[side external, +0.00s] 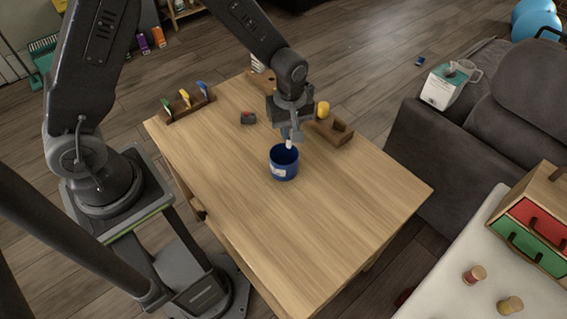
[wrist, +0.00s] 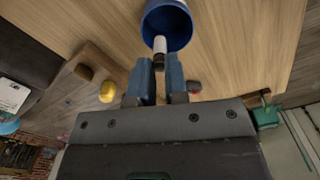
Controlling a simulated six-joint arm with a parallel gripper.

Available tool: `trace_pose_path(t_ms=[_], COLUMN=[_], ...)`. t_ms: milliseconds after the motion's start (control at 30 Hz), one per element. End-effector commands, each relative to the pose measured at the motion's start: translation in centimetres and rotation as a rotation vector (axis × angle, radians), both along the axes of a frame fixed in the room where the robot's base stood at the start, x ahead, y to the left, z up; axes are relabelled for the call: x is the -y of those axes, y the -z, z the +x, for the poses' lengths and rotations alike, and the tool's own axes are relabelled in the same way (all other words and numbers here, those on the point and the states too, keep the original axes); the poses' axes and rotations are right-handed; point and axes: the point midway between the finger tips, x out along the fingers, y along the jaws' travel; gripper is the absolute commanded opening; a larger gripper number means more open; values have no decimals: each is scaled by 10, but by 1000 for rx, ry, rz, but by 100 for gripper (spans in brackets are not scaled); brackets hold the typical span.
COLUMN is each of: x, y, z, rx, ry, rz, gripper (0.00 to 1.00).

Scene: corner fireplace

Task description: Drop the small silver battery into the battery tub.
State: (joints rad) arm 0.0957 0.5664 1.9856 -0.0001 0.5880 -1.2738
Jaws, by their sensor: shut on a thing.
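The battery tub (side external: 284,168) is a round dark blue cup with a white label, upright on the wooden table. It also shows at the top of the wrist view (wrist: 180,28). My gripper (side external: 289,138) is over the tub, pointing down. In the wrist view its two blue fingers (wrist: 160,66) are shut on the small silver battery (wrist: 160,44), which looks whitish with a dark band. The battery (side external: 289,145) hangs from the fingertips above the tub's opening. Its upper end is hidden between the fingers.
The wooden table (side external: 330,220) is clear in front. Behind my gripper are a wooden tray (side external: 337,130), a yellow object (side external: 322,110) and a dark item with a red part (side external: 248,118). A rack with coloured clips (side external: 186,104) stands at the back left.

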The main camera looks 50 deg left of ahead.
Motion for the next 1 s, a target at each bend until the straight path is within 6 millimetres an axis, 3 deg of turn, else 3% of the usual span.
trace_pose_path(t_ms=[500,933,967,1000], x=[0,0,0,0], y=[51,59,59,59], z=[-1,-1,-1,-1], rx=[-3,-1,-1,-1], ry=[0,0,0,0], rz=[0,0,0,0], gripper=[0,0,15,18])
